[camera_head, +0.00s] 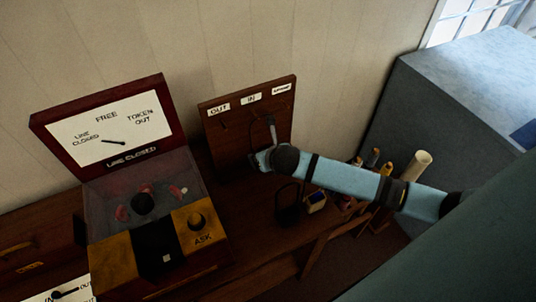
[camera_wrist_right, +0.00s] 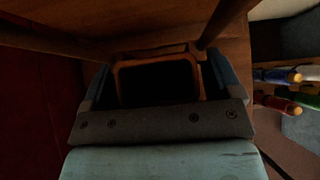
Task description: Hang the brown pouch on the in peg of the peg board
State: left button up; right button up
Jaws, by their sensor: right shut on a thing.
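The peg board (camera_head: 247,118) is a brown upright board with labels OUT, IN and a third, too small to read, along its top. My right gripper (camera_head: 260,160) is in front of the board's lower right part. In the right wrist view my right gripper (camera_wrist_right: 160,78) is shut on the brown pouch (camera_wrist_right: 122,86), a brown-edged shape with a dark middle between the fingers. A thin pale loop (camera_head: 272,130) rises above the gripper, right of the IN label. I cannot tell whether it touches a peg. My left gripper is not in view.
A red box (camera_head: 104,120) with a dial and an ASK button stands left of the board. A dark ring-shaped thing (camera_head: 288,207) and a small blue and yellow thing (camera_head: 316,201) are below my arm. Coloured rolls (camera_head: 374,160) stand at right. A grey cabinet (camera_head: 450,95) is behind.

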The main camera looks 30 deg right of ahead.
jog(key=w, duration=0.1)
jog(key=w+f, duration=0.1)
jog(key=w, duration=0.1)
jog(key=shift+w+d+f, duration=0.15)
jog(key=shift+w+f, duration=0.05)
jog(key=shift+w, duration=0.05)
dwell(0.6)
jog(key=o, duration=0.7)
jog(key=shift+s, duration=0.1)
dwell(0.4)
jog(key=shift+s+a, duration=0.2)
jog(key=shift+s, duration=3)
